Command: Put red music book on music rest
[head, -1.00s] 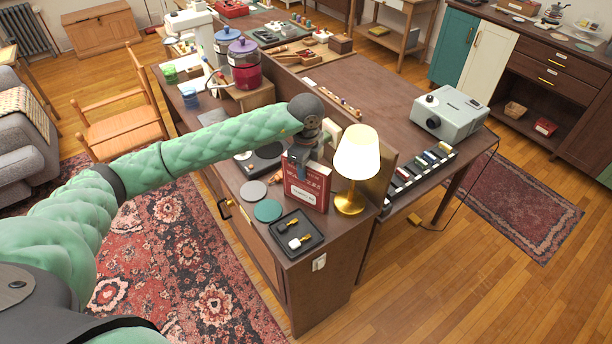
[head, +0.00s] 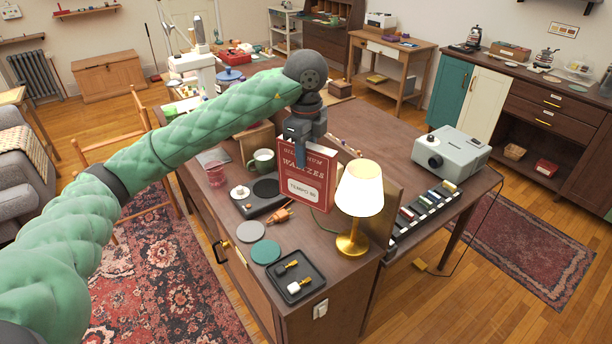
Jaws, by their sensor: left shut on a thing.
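The red music book (head: 318,192), with white lettering on its cover, hangs upright in the air above the near cabinet top. My left gripper (head: 301,150) is shut on its upper edge from above. The book is just left of and behind the lamp, whose shade covers its right edge. I cannot make out a music rest in this view. My right gripper is not in view.
A lamp (head: 353,239) with a gold base stands close to the book. A projector (head: 452,151) stands on the desk (head: 378,138) to the right.

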